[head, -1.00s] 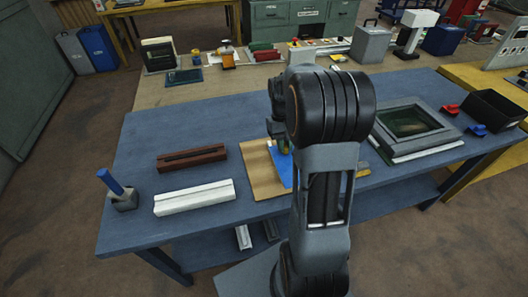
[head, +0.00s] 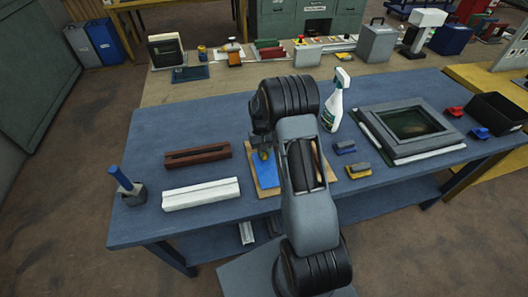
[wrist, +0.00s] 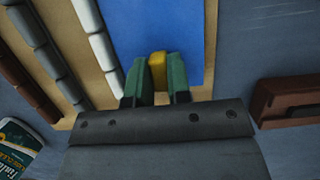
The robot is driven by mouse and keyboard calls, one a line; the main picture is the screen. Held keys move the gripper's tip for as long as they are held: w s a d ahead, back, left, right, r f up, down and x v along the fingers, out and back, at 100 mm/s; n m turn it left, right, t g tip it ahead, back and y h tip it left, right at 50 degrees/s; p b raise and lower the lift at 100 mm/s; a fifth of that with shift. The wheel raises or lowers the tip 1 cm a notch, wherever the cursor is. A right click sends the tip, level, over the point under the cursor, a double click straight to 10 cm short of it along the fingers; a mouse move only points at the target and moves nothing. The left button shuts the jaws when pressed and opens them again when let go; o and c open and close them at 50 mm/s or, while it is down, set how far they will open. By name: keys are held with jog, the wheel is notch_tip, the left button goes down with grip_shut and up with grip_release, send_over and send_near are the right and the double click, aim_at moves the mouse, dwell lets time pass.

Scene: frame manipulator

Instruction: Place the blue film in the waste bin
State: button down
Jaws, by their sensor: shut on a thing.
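The blue film (head: 266,172) shows beside my arm, over the wooden board (head: 258,190). In the wrist view the blue film (wrist: 160,22) fills the upper middle, with a yellow tab (wrist: 158,70) at its near edge. My gripper (wrist: 157,72) is shut on this tab, its green fingers on either side. I cannot tell how far the film is off the board. In the head view my arm hides part of the film and board. A black open box (head: 497,112), which may be the waste bin, stands at the table's right end.
A brown bar (head: 196,154) and a white bar (head: 201,194) lie left of the board. A spray bottle (head: 336,100), a blue block (head: 345,147), a yellow block (head: 359,170) and a grey frame (head: 411,128) are to the right. A holder (head: 132,196) stands far left.

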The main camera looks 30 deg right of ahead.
jog(key=shift+f, duration=0.25)
jog(key=shift+f, duration=0.1)
jog(key=c, duration=1.5)
grip_release()
jog(key=shift+f, duration=0.1)
jog(key=o, duration=0.4)
